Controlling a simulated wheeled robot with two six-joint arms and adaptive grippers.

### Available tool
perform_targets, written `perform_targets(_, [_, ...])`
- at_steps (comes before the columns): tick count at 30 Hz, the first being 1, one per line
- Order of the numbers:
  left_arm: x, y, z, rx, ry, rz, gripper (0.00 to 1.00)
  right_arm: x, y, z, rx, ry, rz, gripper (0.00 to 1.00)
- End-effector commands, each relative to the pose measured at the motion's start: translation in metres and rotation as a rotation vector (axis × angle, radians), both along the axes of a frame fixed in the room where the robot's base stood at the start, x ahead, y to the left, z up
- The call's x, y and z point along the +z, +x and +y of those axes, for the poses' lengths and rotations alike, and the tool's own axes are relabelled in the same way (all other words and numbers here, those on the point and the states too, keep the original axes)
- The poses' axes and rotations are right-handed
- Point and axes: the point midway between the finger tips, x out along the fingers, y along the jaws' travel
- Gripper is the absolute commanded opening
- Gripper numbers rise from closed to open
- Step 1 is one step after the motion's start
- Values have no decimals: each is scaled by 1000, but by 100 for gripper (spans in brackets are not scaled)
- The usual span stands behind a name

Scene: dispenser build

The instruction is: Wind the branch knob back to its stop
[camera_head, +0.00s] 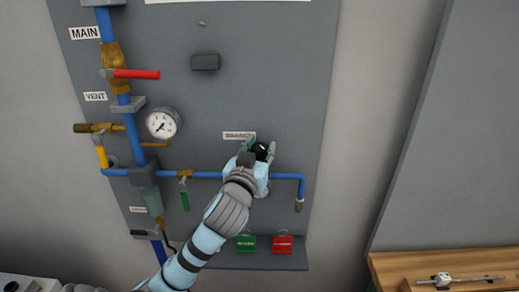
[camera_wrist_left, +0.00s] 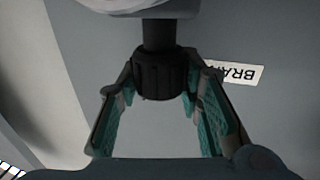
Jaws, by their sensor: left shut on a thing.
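The black, ribbed branch knob (camera_head: 262,150) sits on the blue branch pipe (camera_head: 288,176) in the middle of the grey panel. In the left wrist view the knob (camera_wrist_left: 160,78) stands on a dark stem, between teal-padded fingers. My left gripper (camera_head: 258,153) reaches up from below and is shut on the knob, one finger on each side. The wrist hides the body under the knob. A white label (camera_wrist_left: 241,73) beginning "BRA" is beside it, partly covered by a finger. My right gripper is in neither view.
To the left are a pressure gauge (camera_head: 163,123), a red-handled valve (camera_head: 137,74) and a green-handled valve (camera_head: 184,195). A wooden bench (camera_head: 390,268) is at lower right. The panel right of the pipe is clear.

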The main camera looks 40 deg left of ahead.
Motion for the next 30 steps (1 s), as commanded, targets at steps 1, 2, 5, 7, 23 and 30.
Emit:
perform_targets(1, [0,0,-1,17,-6,-2,5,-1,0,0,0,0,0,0])
perform_targets(2, [0,0,-1,32,-6,-4,5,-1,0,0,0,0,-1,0])
perform_targets(5, [-1,1,-2,92,-9,-3,5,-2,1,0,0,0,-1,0])
perform_targets(7, [-1,1,-2,144,-9,-3,5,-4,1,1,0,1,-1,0])
perform_targets(23, [-5,2,-2,631,-2,-4,5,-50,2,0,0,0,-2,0])
perform_targets(30, [-4,1,-1,833,1,-4,5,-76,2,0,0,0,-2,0])
